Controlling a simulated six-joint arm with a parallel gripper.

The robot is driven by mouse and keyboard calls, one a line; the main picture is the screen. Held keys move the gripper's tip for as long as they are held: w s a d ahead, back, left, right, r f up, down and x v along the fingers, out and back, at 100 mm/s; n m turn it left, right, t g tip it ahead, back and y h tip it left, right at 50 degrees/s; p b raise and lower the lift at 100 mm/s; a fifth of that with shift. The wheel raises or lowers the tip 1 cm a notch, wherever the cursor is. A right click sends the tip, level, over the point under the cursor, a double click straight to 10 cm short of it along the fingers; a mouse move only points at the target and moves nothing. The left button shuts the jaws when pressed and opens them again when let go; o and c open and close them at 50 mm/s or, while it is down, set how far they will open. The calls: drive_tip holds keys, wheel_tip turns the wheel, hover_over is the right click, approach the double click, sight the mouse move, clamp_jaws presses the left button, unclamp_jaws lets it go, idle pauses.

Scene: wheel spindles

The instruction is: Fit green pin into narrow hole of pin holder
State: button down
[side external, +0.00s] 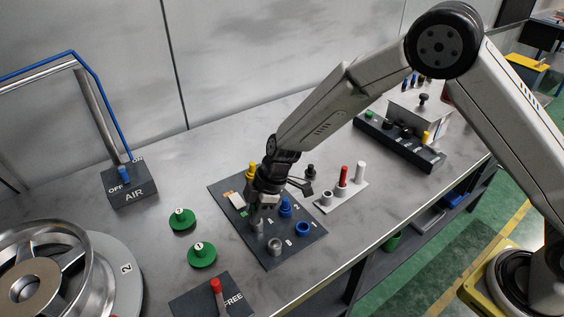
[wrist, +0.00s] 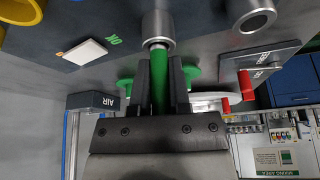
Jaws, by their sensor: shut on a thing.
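My gripper (wrist: 160,85) is shut on the green pin (wrist: 159,92), which stands between its two dark fingers in the wrist view. The pin's end meets the mouth of a silver cylinder (wrist: 158,24), which looks like the pin holder's narrow hole. I cannot tell how far inside the end is. A second silver cylinder (wrist: 253,19) with a wider opening stands beside it. In the side view, my gripper (side external: 262,203) is over the dark plate (side external: 291,255), close above the silver cylinder (side external: 257,223); the wider one (side external: 275,246) is nearer the camera. The pin is not clear there.
On the plate stand a yellow part (side external: 252,169), a blue pin (side external: 286,206) and a blue ring (side external: 303,229). A pale stand (side external: 351,193) holds red and white pins to the right. Two green discs (side external: 182,219) lie left, near a large wheel (side external: 85,270).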

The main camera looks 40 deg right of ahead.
drive_tip(key=shift+r, duration=0.1)
drive_tip(key=shift+r, duration=0.7)
drive_tip(key=s+d+r, duration=0.5)
drive_tip(key=s+r, duration=0.6)
drive_tip(key=s, duration=0.2)
drive_tip(key=shift+r, duration=0.2)
drive_tip(key=shift+d, duration=0.1)
idle(0.4)
